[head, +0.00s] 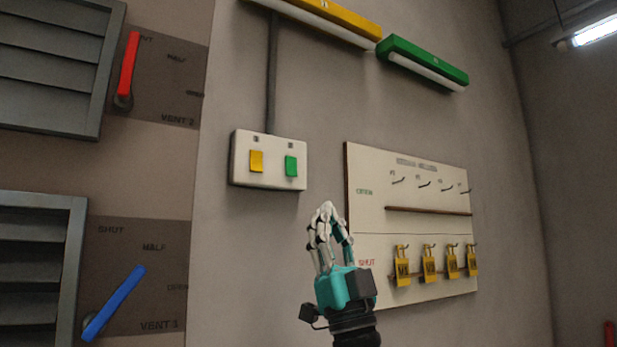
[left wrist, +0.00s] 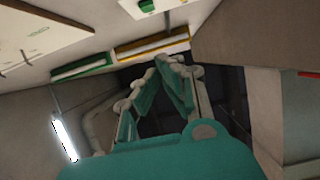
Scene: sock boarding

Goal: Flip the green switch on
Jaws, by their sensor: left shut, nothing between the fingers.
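The green switch (head: 291,166) is a rocker on the right side of a white switch box (head: 268,180) on the wall, beside a yellow switch (head: 256,161). Its exact tilt is hard to tell. The green switch also shows at the top of the left wrist view (left wrist: 147,5), partly cut off. My left gripper (head: 327,207) points up, below and to the right of the box, apart from it. Its fingertips are closed together with nothing between them. In the left wrist view the fingers (left wrist: 165,62) also meet at the tips. My right gripper does not show.
A green lamp (head: 425,62) and a yellow lamp (head: 335,20) hang above. A pegboard (head: 405,220) with several yellow tags is on the wall to the right. Vents with a red lever (head: 129,65) and a blue lever (head: 114,302) are at left. The wall around the box is clear.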

